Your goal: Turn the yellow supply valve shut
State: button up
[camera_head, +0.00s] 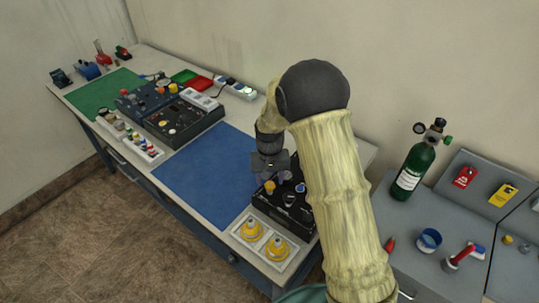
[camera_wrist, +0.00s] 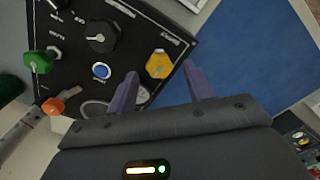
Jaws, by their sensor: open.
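The yellow supply valve (camera_wrist: 159,64) is a yellow knob near the corner of a black panel (camera_wrist: 65,75). It also shows in the head view as a small yellow knob (camera_head: 269,187). My gripper (camera_wrist: 160,82) is open, and its two purple fingers lie on either side of the yellow knob in the wrist view. Whether the fingers touch the knob or hover above it cannot be told. In the head view my gripper (camera_head: 267,180) is over the panel's left edge, and my arm hides part of the panel.
The panel also carries a black knob (camera_wrist: 102,36), a blue button (camera_wrist: 101,71), a green knob (camera_wrist: 39,61) and an orange knob (camera_wrist: 53,106). A blue mat (camera_head: 208,172) lies clear to the left. A tray with two yellow pieces (camera_head: 274,250) stands in front. A green cylinder (camera_head: 413,170) stands right.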

aim_at(270, 184)
notch_tip(270, 184, up, 16)
jog(key=b, duration=0.2)
dwell(0.5)
jog(key=s+d+f+t, duration=0.1)
jog(key=s+d+f, duration=0.2)
jog(key=s+d, duration=0.4)
jog(key=s+d+f+m+t, duration=0.1)
jog(key=s+d+f, duration=0.2)
jog(key=s+d, duration=0.5)
jog(key=s, duration=0.4)
jog(key=shift+t, duration=0.3)
jog(key=shift+d, duration=0.1)
jog(key=shift+c, duration=1.3)
jog(key=shift+d, duration=0.1)
jog(key=shift+c, duration=0.4)
